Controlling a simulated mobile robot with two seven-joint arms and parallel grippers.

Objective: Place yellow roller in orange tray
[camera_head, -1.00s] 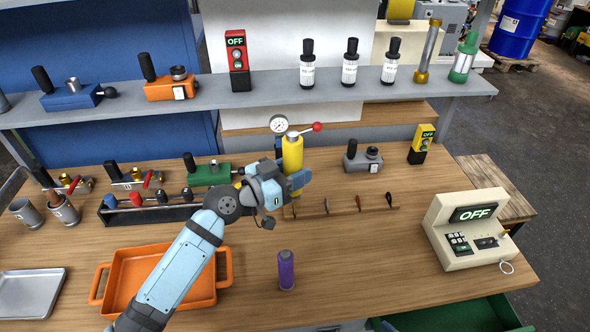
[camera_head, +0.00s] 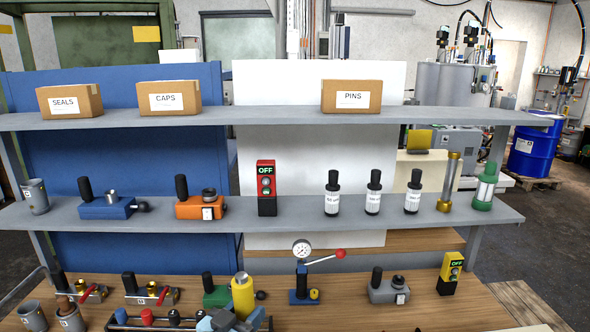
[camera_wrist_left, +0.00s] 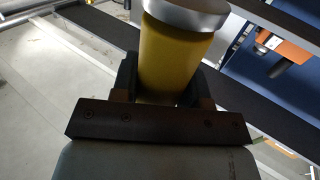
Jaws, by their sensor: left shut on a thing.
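The yellow roller (camera_head: 243,298), a yellow cylinder with a silver top, shows at the bottom of the head view. My left gripper (camera_head: 238,321) is shut on it and holds it roughly upright; the lower part of the gripper is cut off by the frame edge. In the left wrist view the roller (camera_wrist_left: 174,55) stands between the two dark fingers, with its silver cap toward the top. The orange tray is outside the head view now. My right gripper is not in view.
Behind the roller stand a green device (camera_head: 216,297) and a blue gauge stand (camera_head: 304,297) with a red-knobbed lever. A rack with red and blue knobs (camera_head: 148,320) lies to the left. The grey shelf (camera_head: 340,209) crosses above the table.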

